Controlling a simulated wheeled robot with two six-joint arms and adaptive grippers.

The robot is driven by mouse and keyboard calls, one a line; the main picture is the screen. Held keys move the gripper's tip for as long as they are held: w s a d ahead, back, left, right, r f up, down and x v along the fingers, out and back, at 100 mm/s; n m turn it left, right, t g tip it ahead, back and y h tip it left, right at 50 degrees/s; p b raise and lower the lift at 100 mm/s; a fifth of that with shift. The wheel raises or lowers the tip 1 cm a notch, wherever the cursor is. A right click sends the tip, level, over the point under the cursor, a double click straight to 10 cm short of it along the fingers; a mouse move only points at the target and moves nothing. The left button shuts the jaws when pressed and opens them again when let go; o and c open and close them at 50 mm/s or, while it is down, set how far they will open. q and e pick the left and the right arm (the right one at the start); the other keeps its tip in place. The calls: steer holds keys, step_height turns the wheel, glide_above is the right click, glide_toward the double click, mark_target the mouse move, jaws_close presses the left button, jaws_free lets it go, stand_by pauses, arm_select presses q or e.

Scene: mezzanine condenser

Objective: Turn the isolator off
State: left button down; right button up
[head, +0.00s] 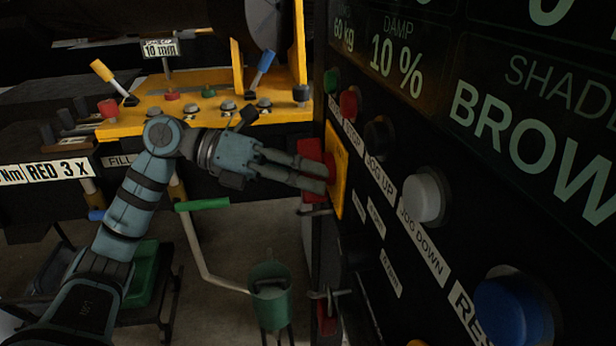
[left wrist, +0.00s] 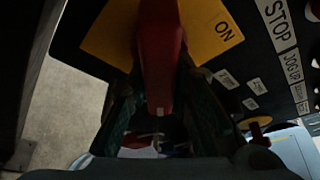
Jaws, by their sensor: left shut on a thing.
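The isolator is a red handle (head: 312,150) on a yellow plate (head: 338,170), mounted on the dark control panel. The red handle also shows in the left wrist view (left wrist: 160,45), standing out from the yellow plate (left wrist: 208,30). The plate's ON mark (left wrist: 224,32) is to the right of the handle there. My left gripper (head: 322,178) reaches in from the left and is shut on the red handle, one finger on each side in the left wrist view. The fingers hide part of the handle, and I see no OFF mark. My right gripper is not in view.
The panel carries a green button (head: 331,80), a red button (head: 349,103), a white button (head: 426,195) and a blue button (head: 512,308). A yellow bench (head: 180,118) with levers stands behind my left arm. A green bucket (head: 271,305) is below on the floor side.

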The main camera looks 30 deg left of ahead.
arm_select(q)
steer(key=shift+f, duration=0.1)
steer(key=c, duration=1.4)
jaws_free()
steer(key=shift+c, duration=0.2)
steer(key=shift+s+a, duration=0.1)
steer(key=shift+a, duration=0.25)
steer(key=v, duration=1.1)
steer(key=shift+a, duration=0.1)
